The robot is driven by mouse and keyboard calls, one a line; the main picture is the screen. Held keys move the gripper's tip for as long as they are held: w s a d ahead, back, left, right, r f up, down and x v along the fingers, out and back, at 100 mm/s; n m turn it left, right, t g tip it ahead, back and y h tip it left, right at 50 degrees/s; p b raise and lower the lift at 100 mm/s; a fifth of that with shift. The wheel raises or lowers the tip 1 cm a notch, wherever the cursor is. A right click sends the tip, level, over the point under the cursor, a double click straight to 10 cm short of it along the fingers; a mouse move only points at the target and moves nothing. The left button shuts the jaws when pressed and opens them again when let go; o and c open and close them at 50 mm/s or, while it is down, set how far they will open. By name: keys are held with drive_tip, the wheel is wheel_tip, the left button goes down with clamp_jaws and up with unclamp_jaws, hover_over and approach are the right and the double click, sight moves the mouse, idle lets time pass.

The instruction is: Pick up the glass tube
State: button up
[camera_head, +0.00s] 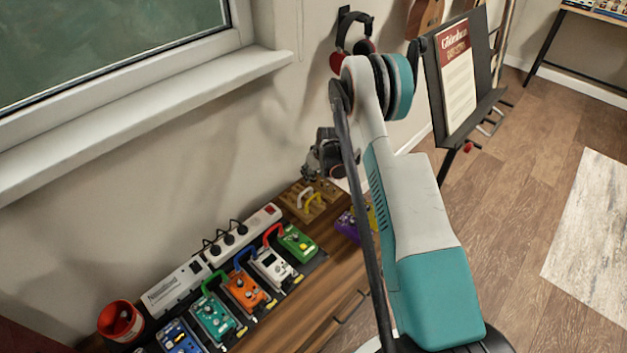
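I cannot make out a glass tube in the head view. My gripper (309,175) hangs at the end of my arm, above the back of the wooden cabinet top (318,288). It is small, dark and partly behind my arm, so its finger opening cannot be told. Just below it lies a wooden block (290,199) with a white curved piece (305,193) and a yellow curved piece (314,199) on it. Whether my gripper touches anything there is unclear. My arm hides part of the cabinet's right side.
Several effect pedals, including an orange one (245,291) and a green one (297,243), line the cabinet. Behind them is a power strip (243,235); a red cup (120,321) stands left. Headphones (354,38) hang on the wall. A music stand (456,75) stands right.

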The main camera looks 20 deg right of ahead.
drive_tip(key=c, duration=0.9)
drive_tip(key=shift+r, duration=0.1)
